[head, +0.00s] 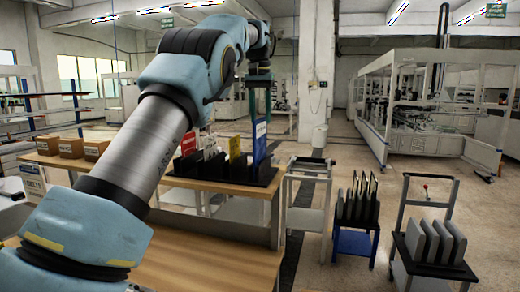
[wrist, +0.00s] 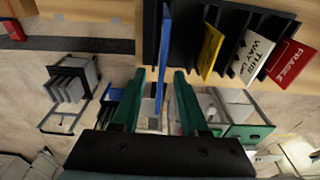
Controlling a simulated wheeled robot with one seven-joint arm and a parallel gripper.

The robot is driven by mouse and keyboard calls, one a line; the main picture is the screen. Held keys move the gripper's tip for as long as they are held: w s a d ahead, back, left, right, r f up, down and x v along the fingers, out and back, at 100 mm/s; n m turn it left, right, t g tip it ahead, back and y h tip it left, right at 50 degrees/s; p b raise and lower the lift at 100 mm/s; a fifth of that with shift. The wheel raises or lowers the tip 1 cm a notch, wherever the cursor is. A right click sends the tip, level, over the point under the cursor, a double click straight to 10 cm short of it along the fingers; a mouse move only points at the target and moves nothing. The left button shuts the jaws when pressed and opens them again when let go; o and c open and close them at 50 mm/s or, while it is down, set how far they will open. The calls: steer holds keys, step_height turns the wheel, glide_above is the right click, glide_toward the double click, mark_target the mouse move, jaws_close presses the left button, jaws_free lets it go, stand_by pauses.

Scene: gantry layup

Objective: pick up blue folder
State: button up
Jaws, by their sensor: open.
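The blue folder (head: 260,142) stands upright at the right end of a black slotted rack (head: 222,178) on the wooden bench. In the wrist view the blue folder (wrist: 164,45) is a thin upright strip, seen edge-on, lying between the lines of my two green fingers. My gripper (head: 260,110) is open, with its fingers pointing down at the top of the folder. In the wrist view my gripper (wrist: 160,76) has a gap on each side of the folder; contact is not visible.
A yellow folder (wrist: 211,50), a white folder (wrist: 252,54) and a red folder (wrist: 290,61) stand in the same rack. Cardboard boxes (head: 70,147) sit farther left. A grey cart (head: 305,190), a blue stand (head: 355,241) and a black cart (head: 432,250) stand to the right.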

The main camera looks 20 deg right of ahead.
mark_target(261, 134)
steer(key=shift+w+d+f+p, duration=0.1)
steer(key=shift+w+f+p, duration=0.1)
steer(key=shift+f, duration=1.5)
steer(key=shift+w+d+f+p, duration=0.1)
steer(key=shift+f+p, duration=0.1)
steer(key=shift+f, duration=1.45)
jaws_close()
